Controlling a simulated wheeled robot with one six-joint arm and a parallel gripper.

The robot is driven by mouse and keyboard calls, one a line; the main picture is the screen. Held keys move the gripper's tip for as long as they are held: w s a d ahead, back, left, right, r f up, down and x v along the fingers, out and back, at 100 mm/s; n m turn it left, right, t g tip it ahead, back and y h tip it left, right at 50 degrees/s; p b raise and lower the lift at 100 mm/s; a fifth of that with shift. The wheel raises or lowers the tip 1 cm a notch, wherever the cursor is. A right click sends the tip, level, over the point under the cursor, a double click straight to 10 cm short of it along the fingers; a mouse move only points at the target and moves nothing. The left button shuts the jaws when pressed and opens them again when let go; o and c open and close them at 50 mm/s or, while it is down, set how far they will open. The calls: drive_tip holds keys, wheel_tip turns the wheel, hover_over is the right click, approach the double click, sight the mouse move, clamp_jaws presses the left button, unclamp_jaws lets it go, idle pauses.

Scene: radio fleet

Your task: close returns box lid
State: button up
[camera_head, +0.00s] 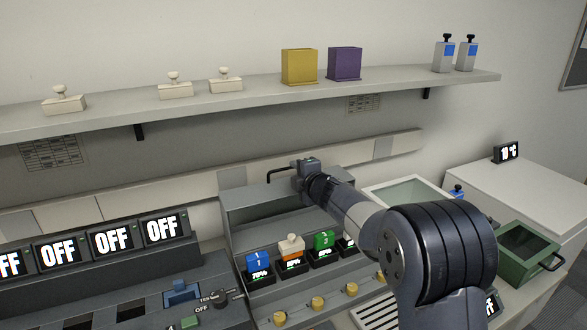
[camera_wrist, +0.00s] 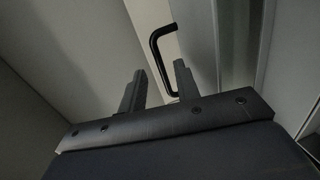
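A black bar handle (camera_head: 283,172) stands out from the top of the grey housing (camera_head: 262,196) behind the radio charging slots. My gripper (camera_head: 305,166) is at the right end of this handle in the head view. In the wrist view my gripper (camera_wrist: 158,85) has its two fingers apart, with the bent black handle (camera_wrist: 155,45) just beyond and between them. I cannot tell whether they touch it. No label shows which container is the returns box. A green box (camera_head: 529,242) with a black handle stands at the right, and a pale open-topped box (camera_head: 405,190) stands behind my arm.
A wall shelf (camera_head: 250,95) above holds white stamp-like pieces, a yellow box (camera_head: 299,66), a purple box (camera_head: 344,63) and two grey radios. A white cabinet (camera_head: 520,180) stands right.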

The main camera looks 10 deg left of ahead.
drive_tip(key=shift+p+x, duration=0.35)
drive_tip(key=shift+x, duration=1.1)
drive_tip(key=shift+c, duration=0.2)
clamp_jaws()
